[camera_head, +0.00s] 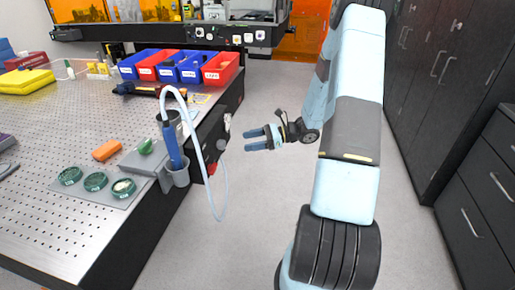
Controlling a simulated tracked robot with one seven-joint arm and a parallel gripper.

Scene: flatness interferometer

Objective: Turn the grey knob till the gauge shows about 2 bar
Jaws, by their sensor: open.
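My gripper (249,139) hangs in free air to the right of the table's edge. Its two blue fingers point left and are apart, with nothing between them. On the dark side of the table, just left of the fingertips, is a small round grey part (221,144) that looks like the knob. A paler round part (227,119) sits a little above it and may be the gauge. Both are small, and I cannot read any pressure. The gripper is apart from both.
A light-blue hose (222,198) loops down beside the knob from a blue tool (172,145) in a grey holder (180,177). The perforated table (45,225) holds green-rimmed dishes (96,182) and blue and red bins (222,68). Dark cabinets (425,90) stand right. Floor between is clear.

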